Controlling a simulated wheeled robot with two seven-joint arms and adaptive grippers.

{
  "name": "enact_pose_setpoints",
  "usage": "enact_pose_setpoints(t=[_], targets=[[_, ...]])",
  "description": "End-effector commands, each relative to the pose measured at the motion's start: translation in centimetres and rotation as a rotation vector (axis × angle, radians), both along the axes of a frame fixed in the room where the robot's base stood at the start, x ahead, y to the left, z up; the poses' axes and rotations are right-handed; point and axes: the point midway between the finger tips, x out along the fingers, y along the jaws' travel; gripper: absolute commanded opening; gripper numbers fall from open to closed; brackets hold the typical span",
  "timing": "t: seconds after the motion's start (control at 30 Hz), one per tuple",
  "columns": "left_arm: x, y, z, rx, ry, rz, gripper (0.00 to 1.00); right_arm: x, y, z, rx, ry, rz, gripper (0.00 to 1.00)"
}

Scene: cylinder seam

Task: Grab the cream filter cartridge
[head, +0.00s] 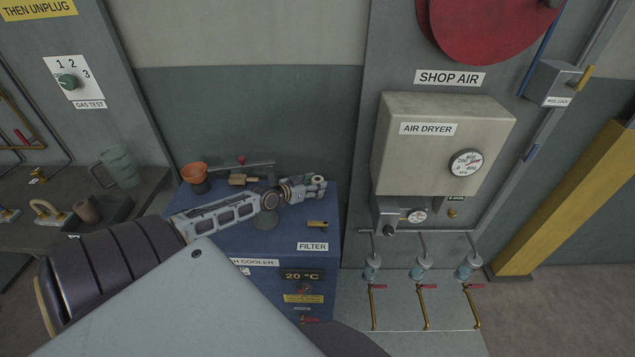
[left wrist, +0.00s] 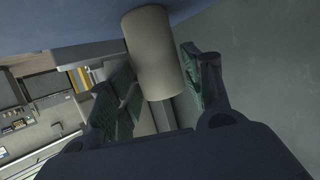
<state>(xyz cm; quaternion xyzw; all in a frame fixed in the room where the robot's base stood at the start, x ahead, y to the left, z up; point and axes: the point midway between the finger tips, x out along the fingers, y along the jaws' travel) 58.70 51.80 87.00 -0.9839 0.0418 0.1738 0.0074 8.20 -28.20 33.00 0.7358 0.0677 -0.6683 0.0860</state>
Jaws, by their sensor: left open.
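The cream filter cartridge (left wrist: 152,48) shows in the left wrist view as a plain pale cylinder between the two green-padded fingers of my left gripper (left wrist: 160,86). The fingers stand apart on either side of it, with a visible gap on the right; contact on the left side is unclear. In the head view my left gripper (head: 307,188) is over the back right of the blue cooler top, and the small round end of the cartridge (head: 319,178) shows at its tips. The gripper hides most of the cartridge there. My right gripper is not in view.
The blue cooler (head: 340,267) carries a FILTER label (head: 312,246) and a brass fitting (head: 317,224) near its front. The air dryer (head: 425,165) juts out to the right.

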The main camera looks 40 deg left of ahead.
Motion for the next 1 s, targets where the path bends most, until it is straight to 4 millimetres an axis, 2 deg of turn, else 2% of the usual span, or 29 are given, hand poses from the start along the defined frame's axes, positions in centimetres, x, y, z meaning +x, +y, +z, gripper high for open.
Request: enact_pose_setpoints(t=[0.27,0.53,0.77,1.0], targets=[[0.1,0.0,0.0,0.0,0.0,0.0,0.5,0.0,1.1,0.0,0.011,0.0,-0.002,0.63],[1.0,-0.1,-0.3,-0.002,-0.001,0.002,0.5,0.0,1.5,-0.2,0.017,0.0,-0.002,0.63],[2.1,-0.1,-0.8,0.0,-0.001,0.001,0.5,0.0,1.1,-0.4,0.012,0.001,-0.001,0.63],[3.3,-0.3,-1.2,0.0,-0.001,0.001,0.5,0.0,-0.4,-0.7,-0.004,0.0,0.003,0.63]])
